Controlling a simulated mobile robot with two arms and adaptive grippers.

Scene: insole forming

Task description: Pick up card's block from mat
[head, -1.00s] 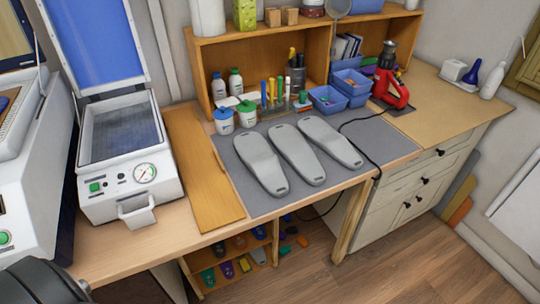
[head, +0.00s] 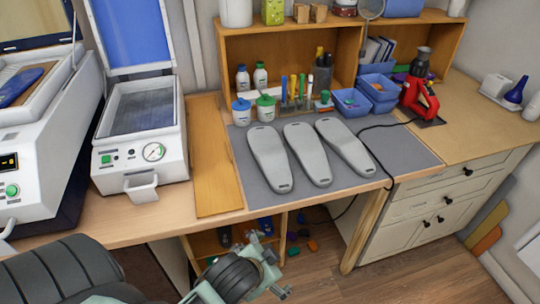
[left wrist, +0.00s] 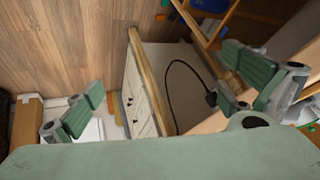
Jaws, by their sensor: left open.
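Three grey foot-shaped blocks lie side by side on the dark grey mat (head: 407,150): a left block (head: 268,160), a middle block (head: 307,155) and a right block (head: 345,147). I cannot make out a card that singles one out. My left gripper (head: 270,266) is at the bottom of the head view, below the table's front edge and apart from the blocks. In the left wrist view its two green fingers (left wrist: 165,78) are wide apart with nothing between them. The blocks do not show in that view. My right gripper is not in view.
A wooden board (head: 216,160) lies left of the mat, beside a white press (head: 140,150) with its lid up. Jars, pen holders and blue bins (head: 350,101) line the mat's back. A red tool (head: 419,97) trails a black cable at the right. Shelves sit below the table.

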